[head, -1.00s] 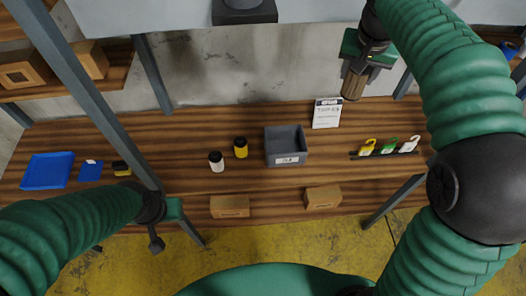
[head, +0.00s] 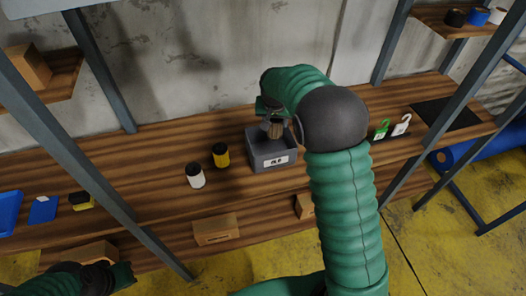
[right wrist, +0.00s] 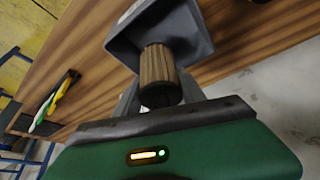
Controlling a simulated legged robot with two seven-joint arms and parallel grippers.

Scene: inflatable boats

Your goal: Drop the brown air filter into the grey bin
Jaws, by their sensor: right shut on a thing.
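The brown air filter (head: 275,130) is held in my right gripper (head: 272,122), at the mouth of the grey bin (head: 270,165). In the right wrist view the ribbed filter (right wrist: 158,68) sits between the fingers, with the bin (right wrist: 190,30) just beyond it. I cannot tell how far the filter reaches inside the bin's rim. The bin stands on the wooden bench with a white label on its front. My left gripper (head: 120,275) is low at the left, away from the bin; its fingers are not clear.
A yellow jar (head: 221,156) and a white jar (head: 195,176) with black lids stand left of the bin. Green and white tags (head: 391,129) lie to the right. Cardboard boxes (head: 215,229) sit on the lower shelf. A metal post (head: 120,170) crosses the left side.

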